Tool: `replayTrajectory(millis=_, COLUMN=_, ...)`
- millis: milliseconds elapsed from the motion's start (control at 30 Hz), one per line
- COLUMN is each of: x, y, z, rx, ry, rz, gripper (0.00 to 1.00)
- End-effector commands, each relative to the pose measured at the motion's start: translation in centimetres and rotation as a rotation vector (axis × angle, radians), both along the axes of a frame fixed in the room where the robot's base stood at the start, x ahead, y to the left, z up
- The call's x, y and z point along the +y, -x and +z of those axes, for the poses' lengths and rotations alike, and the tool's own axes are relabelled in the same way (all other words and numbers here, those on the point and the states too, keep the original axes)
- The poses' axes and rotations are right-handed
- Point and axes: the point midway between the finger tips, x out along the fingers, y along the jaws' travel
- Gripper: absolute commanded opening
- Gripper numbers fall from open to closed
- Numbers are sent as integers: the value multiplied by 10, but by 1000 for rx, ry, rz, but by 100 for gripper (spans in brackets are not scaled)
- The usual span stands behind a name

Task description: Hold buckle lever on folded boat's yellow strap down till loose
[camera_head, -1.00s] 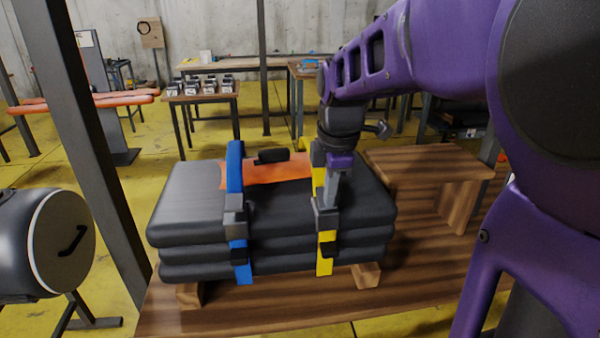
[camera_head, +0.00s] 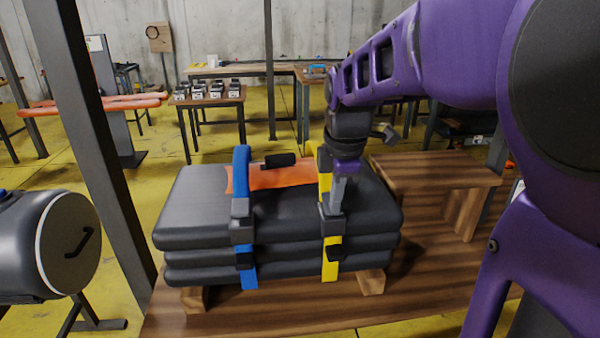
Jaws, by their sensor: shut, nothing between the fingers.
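The folded boat (camera_head: 285,220) is a stack of black layers with an orange patch (camera_head: 268,178) and a black handle on top. A yellow strap (camera_head: 329,268) runs over its right part. The strap's grey buckle (camera_head: 331,228) sits at the top front edge. My gripper (camera_head: 335,208) is shut and points down, its tip at the top of the buckle. It appears to touch the buckle, and it hides the lever and part of the strap behind it. I cannot tell how far down the lever is.
A blue strap (camera_head: 242,170) with its own grey buckle crosses the boat to the left. The boat rests on wooden blocks on a wooden table (camera_head: 290,310). A raised wooden stand (camera_head: 435,170) is on the right. A dark post (camera_head: 90,130) and a grey drum (camera_head: 45,245) are at left.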

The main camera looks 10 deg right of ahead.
Motion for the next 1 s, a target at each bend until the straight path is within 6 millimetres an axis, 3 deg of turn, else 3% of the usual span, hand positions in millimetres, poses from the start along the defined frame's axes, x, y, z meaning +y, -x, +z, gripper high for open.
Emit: replayTrajectory(millis=1000, x=0, y=0, z=18, rx=0, ry=0, rz=0, gripper=0)
